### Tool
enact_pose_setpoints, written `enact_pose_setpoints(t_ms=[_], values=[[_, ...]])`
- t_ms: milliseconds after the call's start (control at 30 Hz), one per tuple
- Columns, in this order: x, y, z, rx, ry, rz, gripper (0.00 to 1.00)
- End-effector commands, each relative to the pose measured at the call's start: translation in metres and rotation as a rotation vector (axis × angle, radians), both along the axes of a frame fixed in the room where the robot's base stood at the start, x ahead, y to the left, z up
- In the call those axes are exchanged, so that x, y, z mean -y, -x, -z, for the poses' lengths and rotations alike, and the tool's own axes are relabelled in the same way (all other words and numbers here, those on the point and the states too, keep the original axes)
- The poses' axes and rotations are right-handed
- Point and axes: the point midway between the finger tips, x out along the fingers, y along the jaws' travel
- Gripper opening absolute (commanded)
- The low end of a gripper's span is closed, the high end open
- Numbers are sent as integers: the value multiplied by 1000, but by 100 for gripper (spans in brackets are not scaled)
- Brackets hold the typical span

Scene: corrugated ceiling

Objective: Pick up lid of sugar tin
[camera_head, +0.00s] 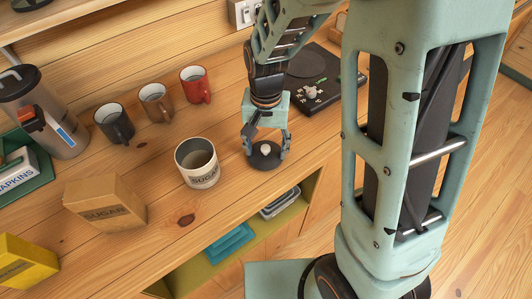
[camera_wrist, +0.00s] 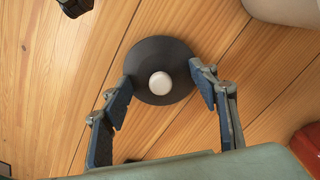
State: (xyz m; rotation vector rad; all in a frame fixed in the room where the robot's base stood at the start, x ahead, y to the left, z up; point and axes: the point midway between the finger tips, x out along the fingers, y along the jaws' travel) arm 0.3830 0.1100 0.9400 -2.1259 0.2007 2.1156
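The sugar tin's lid (camera_head: 264,162) is a dark round disc with a pale knob, lying on the wooden counter. In the wrist view the lid (camera_wrist: 158,52) sits between the fingers. My gripper (camera_head: 267,152) points down over the lid. In the wrist view my gripper (camera_wrist: 160,76) is open, with one finger on each side of the disc and apart from the knob. I cannot tell whether the fingertips touch the rim. The white sugar tin (camera_head: 197,165) stands uncovered to the left of the lid.
A cardboard sugar box (camera_head: 106,203) stands left of the tin. A dark mug (camera_head: 114,123), a brown mug (camera_head: 156,102) and a red mug (camera_head: 195,85) stand behind. A dark hob (camera_head: 317,82) lies behind my gripper. The counter's front edge is close to the lid.

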Motion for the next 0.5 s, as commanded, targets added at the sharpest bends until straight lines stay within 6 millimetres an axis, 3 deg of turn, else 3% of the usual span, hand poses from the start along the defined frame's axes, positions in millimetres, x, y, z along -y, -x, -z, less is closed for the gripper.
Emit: enact_pose_setpoints(t_ms=[233, 500], values=[[0, 3, 4, -7, 2, 0, 27], [0, 4, 6, -12, 3, 0, 23]])
